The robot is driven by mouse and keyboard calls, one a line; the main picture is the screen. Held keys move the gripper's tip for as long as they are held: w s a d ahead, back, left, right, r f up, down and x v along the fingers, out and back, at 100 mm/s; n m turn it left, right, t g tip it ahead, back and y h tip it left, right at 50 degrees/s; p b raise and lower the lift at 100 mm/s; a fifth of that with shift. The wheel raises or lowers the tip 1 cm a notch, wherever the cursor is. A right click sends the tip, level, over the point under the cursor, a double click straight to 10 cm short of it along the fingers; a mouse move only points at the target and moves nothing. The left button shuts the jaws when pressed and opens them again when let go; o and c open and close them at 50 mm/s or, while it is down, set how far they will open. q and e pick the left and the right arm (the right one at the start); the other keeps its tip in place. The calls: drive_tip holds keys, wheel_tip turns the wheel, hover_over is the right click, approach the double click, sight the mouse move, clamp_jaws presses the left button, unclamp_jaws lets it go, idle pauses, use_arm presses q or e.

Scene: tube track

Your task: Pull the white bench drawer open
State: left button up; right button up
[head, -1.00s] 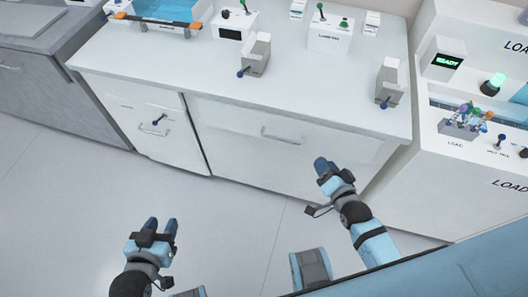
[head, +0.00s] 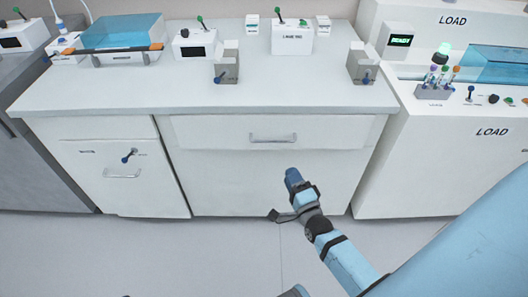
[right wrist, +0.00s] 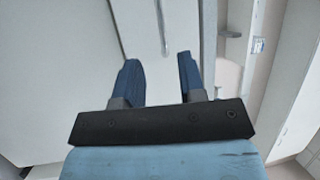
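The white bench drawer (head: 220,132) is a wide front just under the bench top and looks shut. Its metal bar handle (head: 272,138) is at the middle of the front. In the right wrist view a thin upright bar, apparently this handle (right wrist: 162,28), shows beyond the fingers, apart from them. My right gripper (head: 292,175) is in front of the bench, below and slightly right of the handle. In the right wrist view its two blue fingers (right wrist: 160,78) are spread with nothing between them. My left gripper is out of view.
A smaller cabinet (head: 80,175) with its own handle and a blue-tipped lever stands left of the drawer. The bench top (head: 160,95) holds a blue-lidded tray, boxes and grey holders. A white load machine (head: 420,170) stands at right. The floor (head: 130,250) in front is clear.

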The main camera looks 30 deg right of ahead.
sight(273, 141)
drive_tip(key=b+x, duration=0.2)
drive_tip(key=x, duration=1.1)
drive_tip(key=shift+w+d, duration=0.1)
drive_tip(key=shift+w, duration=0.3)
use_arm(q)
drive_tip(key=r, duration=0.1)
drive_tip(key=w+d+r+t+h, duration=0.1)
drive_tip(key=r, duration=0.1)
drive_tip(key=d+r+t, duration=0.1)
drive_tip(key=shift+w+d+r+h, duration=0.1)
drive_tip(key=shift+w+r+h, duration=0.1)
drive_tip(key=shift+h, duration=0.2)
use_arm(e)
clamp_jaws()
